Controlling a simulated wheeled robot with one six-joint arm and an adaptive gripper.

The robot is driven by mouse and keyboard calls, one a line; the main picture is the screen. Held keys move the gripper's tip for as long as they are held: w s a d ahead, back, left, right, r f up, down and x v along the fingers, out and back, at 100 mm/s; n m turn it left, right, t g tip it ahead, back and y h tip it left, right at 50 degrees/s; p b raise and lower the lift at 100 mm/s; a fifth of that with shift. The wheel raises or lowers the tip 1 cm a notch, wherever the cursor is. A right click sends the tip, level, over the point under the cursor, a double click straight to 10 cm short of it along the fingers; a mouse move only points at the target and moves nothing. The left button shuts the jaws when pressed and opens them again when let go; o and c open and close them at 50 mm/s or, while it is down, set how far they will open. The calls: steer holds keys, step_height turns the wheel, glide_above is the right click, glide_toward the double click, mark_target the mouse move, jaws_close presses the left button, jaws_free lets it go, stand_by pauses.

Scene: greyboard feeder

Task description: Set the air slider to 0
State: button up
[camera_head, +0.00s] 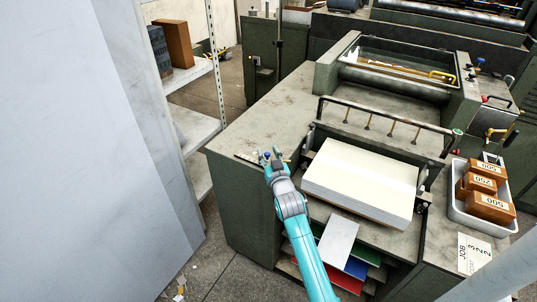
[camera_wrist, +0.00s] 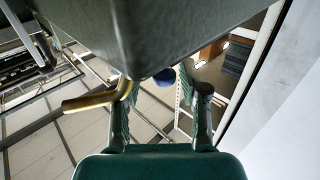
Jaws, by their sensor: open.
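My gripper (camera_head: 269,155) is at the front left corner of the green feeder's worktop (camera_head: 265,110). It is open. In the wrist view my gripper (camera_wrist: 158,82) has its two fingers spread apart. A brass lever (camera_wrist: 90,100) sticks out left of the knob, by the left finger. The slider's track and scale are not readable; my gripper covers much of that spot in the head view.
A white tray (camera_head: 456,214) with several orange boxes stands at the right. A tall pale panel (camera_head: 90,150) and shelves (camera_head: 195,130) stand left, across a floor gap.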

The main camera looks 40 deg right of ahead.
steer(key=v, duration=1.2)
steer(key=shift+a, duration=0.1)
stand_by(0.4)
steer(key=s+a+f+n+y, duration=0.15)
steer(key=s+a+f, duration=0.25)
steer(key=s+a, duration=0.5)
steer(key=s+a+f+n+y, duration=0.1)
steer(key=s+a+f+y, duration=0.25)
steer(key=s+a, duration=0.45)
steer(key=s+a+r+n+y, duration=0.1)
steer(key=s+a+r, duration=0.1)
steer(key=s, duration=0.9)
steer(key=s+a+r+n+g+y, duration=0.1)
steer(key=s+a+r, duration=0.1)
steer(key=s, duration=0.9)
steer(key=shift+a+r+g+y, duration=0.3)
steer(key=shift+a+r, duration=0.1)
steer(key=shift+r, duration=0.25)
steer(key=shift+n, duration=0.25)
